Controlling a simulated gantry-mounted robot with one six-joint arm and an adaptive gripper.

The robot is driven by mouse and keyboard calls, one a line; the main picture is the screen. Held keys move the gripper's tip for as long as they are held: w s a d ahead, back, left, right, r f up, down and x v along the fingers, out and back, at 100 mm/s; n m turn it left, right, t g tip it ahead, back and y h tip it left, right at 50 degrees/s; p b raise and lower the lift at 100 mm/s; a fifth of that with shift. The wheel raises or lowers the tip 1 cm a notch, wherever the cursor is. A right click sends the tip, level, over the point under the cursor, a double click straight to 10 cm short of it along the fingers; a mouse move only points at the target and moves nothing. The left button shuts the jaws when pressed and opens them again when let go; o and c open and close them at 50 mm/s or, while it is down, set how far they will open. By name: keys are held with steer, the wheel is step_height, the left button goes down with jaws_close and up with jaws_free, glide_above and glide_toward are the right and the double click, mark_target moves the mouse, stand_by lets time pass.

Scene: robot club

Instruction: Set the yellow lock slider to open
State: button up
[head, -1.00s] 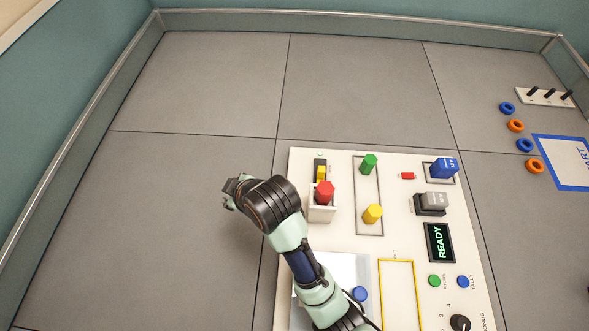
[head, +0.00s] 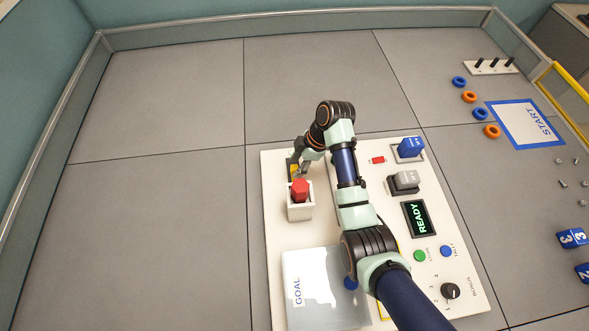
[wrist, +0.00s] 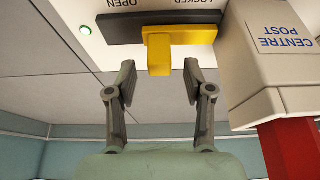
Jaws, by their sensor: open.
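The yellow lock slider (wrist: 178,45) sits in a dark track (wrist: 120,30), towards the LOCKED end; the OPEN label is at the track's left in the wrist view. My gripper (wrist: 157,82) is open and empty, its two fingers spread to either side of the slider's protruding tab. The fingertips look just short of the tab, with no clear contact. In the head view the slider (head: 293,169) is partly hidden by my gripper (head: 303,168).
The white CENTRE POST box (wrist: 270,60) with a red peg (wrist: 292,150) stands close right of my gripper in the wrist view. A green light (wrist: 86,29) shows near the OPEN end. The grey switch (head: 404,180) and READY display (head: 416,218) lie right of my arm.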

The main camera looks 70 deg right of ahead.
steer(key=x, duration=0.2)
steer(key=shift+w+a+f+b, duration=0.1)
steer(key=shift+w+f+b, duration=0.05)
steer(key=shift+f+b, duration=0.15)
jaws_close()
